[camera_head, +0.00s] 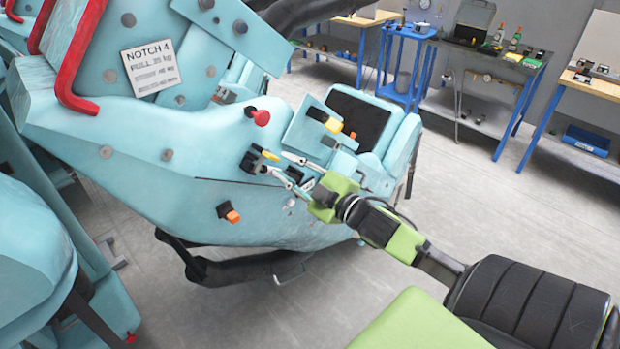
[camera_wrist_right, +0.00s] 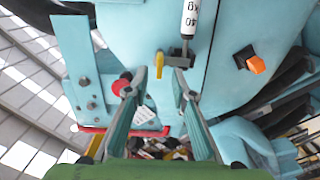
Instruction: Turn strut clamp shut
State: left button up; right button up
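The strut clamp (camera_wrist_right: 182,57) is a small black block at the end of a black-and-white strut (camera_wrist_right: 190,18) marked 40 kg, on the pale blue train body. Its yellow lever (camera_wrist_right: 160,64) shows between and just beyond my fingertips in the right wrist view. In the head view the clamp (camera_head: 251,161) and yellow lever (camera_head: 270,156) lie just left of my right gripper (camera_head: 281,166). My right gripper (camera_wrist_right: 161,76) is open, with one finger on each side of the lever; I cannot tell whether either touches it. My left gripper is not in view.
A red bar (camera_head: 68,70) and a notch label (camera_head: 151,67) are above left. Workbenches (camera_head: 487,52) stand far behind; the floor between is clear.

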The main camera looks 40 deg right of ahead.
jog(key=s, duration=0.8)
jog(key=shift+s+d, duration=0.15)
jog(key=shift+d, duration=0.2)
